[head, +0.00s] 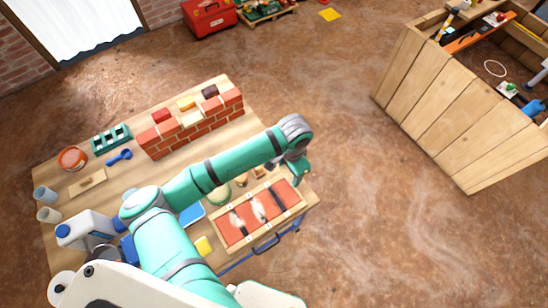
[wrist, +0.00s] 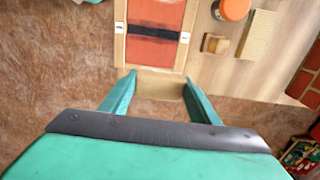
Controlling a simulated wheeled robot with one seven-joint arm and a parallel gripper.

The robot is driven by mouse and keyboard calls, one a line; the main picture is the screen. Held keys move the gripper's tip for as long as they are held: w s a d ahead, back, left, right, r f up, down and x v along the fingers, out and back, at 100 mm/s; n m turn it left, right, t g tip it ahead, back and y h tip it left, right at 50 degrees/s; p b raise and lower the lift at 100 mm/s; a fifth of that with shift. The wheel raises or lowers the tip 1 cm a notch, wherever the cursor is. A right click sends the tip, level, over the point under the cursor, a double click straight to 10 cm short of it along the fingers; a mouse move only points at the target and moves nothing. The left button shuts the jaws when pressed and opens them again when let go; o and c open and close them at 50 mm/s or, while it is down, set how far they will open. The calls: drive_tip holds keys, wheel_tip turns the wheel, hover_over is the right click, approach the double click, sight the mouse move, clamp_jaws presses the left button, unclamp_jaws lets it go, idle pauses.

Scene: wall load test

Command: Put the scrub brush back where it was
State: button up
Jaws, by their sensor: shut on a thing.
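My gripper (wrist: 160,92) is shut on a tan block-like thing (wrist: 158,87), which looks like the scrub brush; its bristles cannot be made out. It is held beside the end of a wooden-framed panel of orange-red bricks (wrist: 155,35). Whether it touches the frame or the table cannot be told. In the head view my gripper (head: 301,170) is at the right end of the table, beside the same brick panel (head: 262,214). The held thing is hidden or too small to tell there.
The wooden table (head: 60,205) bears a low brick wall (head: 192,130), a green rack (head: 111,139), a white jug (head: 85,228) and two cups. A small wooden block (wrist: 215,43) and an orange round container (wrist: 233,8) lie near my gripper. A large wooden crate (head: 440,100) stands right.

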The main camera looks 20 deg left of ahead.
drive_tip(key=w+a+f, duration=0.8)
drive_tip(key=shift+w+a+f, duration=0.3)
drive_tip(key=shift+f, duration=1.85)
drive_tip(key=shift+f, duration=0.1)
drive_tip(key=o, duration=1.1)
drive_tip(key=shift+w+a+f, duration=0.1)
